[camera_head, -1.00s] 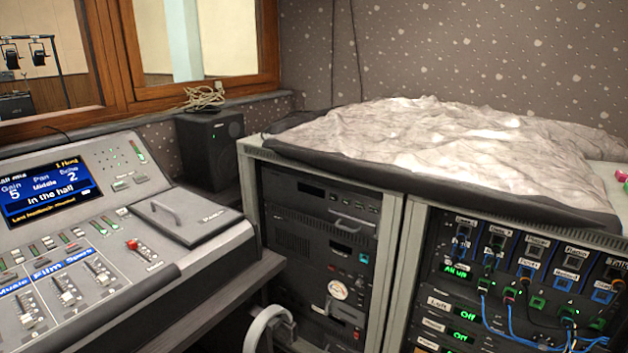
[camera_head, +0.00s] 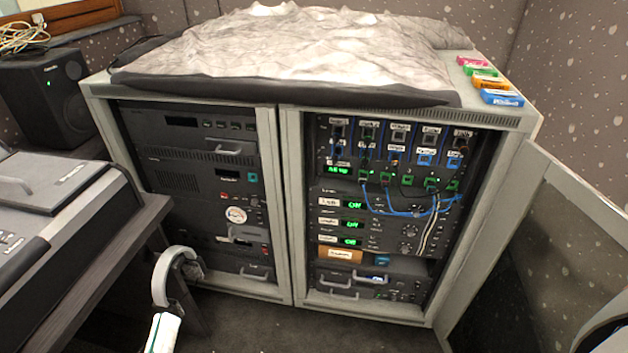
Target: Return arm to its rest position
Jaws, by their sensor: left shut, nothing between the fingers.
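My left arm (camera_head: 162,333) rises from the bottom edge, left of centre, as a pale curved link. My left gripper (camera_head: 193,269) is a small dark shape at the end of that link, beside the desk edge and in front of the left rack bay. It is shut with nothing seen in it, and it appears apart from the rack. Its fingertips are small and hard to make out. My right gripper is not in view.
The mixing desk (camera_head: 40,195) is at left, with a black speaker (camera_head: 45,95) behind it. The rack cabinet (camera_head: 284,200) fills the middle, under a crumpled grey cover (camera_head: 290,45). Its door (camera_head: 510,235) stands open at right. Dark floor (camera_head: 300,330) lies in front.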

